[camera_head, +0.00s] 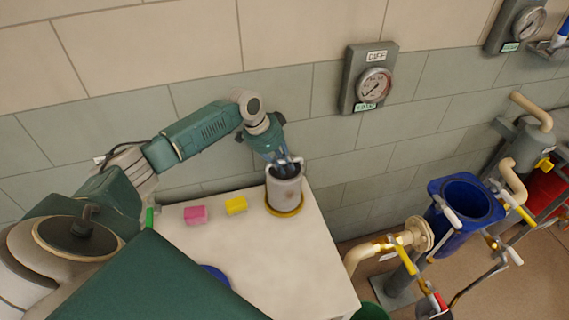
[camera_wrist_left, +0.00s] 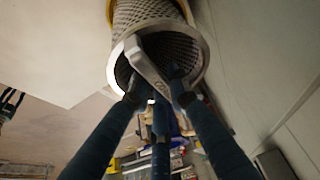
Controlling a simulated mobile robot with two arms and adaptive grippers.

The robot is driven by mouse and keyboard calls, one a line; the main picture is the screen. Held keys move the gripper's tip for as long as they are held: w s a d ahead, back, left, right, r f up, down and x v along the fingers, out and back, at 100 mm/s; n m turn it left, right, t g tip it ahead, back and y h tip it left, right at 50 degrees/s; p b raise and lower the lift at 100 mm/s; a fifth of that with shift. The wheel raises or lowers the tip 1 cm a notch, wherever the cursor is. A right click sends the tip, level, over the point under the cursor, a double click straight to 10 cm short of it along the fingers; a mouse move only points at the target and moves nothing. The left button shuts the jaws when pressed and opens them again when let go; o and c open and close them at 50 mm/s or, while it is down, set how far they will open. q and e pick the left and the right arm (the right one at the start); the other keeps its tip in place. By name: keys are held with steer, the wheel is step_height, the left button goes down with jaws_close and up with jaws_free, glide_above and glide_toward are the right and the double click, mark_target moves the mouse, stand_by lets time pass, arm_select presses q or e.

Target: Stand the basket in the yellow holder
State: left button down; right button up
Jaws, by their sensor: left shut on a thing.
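The basket (camera_head: 286,192) is a grey mesh cylinder with a handle across its open top. It stands upright at the yellow holder (camera_head: 284,211), a low ring near the back right of the white table; whether it is fully seated I cannot tell. My left gripper (camera_head: 284,163) reaches down from above and is shut on the basket's top. In the left wrist view, the fingers (camera_wrist_left: 158,90) close at the handle bar of the basket (camera_wrist_left: 145,15), and a strip of the yellow holder (camera_wrist_left: 188,12) shows behind it. My right gripper is not in view.
A pink block (camera_head: 195,215) and a yellow block (camera_head: 236,205) lie on the white table (camera_head: 290,265) left of the basket. A blue round thing (camera_head: 215,273) is partly hidden near the front. A gauge (camera_head: 372,85) hangs on the wall behind. Pipes and a blue vessel (camera_head: 465,205) stand to the right.

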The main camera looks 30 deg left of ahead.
arm_select(q)
steer(key=shift+f, duration=0.3)
stand_by(0.9)
steer(key=c, duration=1.7)
jaws_free()
steer(key=shift+o, duration=0.9)
steer(key=shift+s+f, duration=0.1)
steer(key=o, duration=0.3)
steer(key=shift+o, duration=0.2)
step_height(320, 180, up, 7)
steer(key=p, duration=0.6)
steer(key=shift+p, duration=0.35)
